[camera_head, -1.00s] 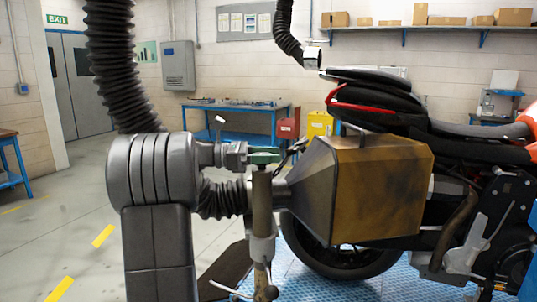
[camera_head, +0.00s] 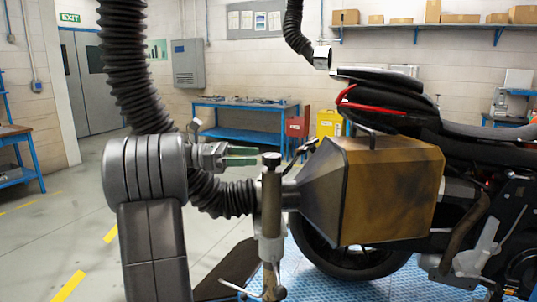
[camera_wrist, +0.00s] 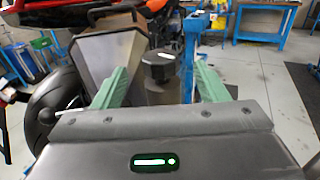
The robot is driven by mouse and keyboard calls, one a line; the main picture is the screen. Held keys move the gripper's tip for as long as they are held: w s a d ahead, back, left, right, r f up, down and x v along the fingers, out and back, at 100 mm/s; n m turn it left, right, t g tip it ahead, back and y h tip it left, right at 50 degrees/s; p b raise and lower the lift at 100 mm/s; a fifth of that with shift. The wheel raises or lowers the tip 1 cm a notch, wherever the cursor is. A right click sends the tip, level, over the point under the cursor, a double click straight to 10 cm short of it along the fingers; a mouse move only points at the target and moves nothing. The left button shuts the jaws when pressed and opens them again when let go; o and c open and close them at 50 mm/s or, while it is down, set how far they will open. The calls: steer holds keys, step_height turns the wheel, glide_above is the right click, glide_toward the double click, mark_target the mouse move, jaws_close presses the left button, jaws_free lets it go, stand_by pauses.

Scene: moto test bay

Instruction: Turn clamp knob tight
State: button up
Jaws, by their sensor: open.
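The clamp knob (camera_head: 271,160) is a dark round cap on top of a metal stand post (camera_head: 270,205). In the wrist view the black faceted knob (camera_wrist: 157,66) lies ahead, between the lines of the two green fingers. My gripper (camera_head: 257,156) is open and empty, with its green fingertips just left of the knob in the head view, apart from it. The wrist view also shows my gripper (camera_wrist: 160,76) spread wide.
A brown and dark metal funnel box (camera_head: 385,190) stands right of the post, by the motorcycle (camera_head: 400,110). A black ribbed hose joins the funnel's narrow end. A blue workbench (camera_head: 240,105), a red bin (camera_head: 297,127) and a yellow container (camera_head: 330,122) stand behind. Floor is open at left.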

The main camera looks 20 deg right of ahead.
mark_target(279, 155)
steer(key=v, duration=0.5)
steer(key=shift+a, duration=0.15)
steer(key=b+x, duration=0.1)
steer(key=x, duration=1.2)
steer(key=shift+s+d, duration=0.1)
steer(key=shift+d, duration=0.25)
steer(key=shift+b, duration=0.35)
steer(key=shift+r, duration=0.1)
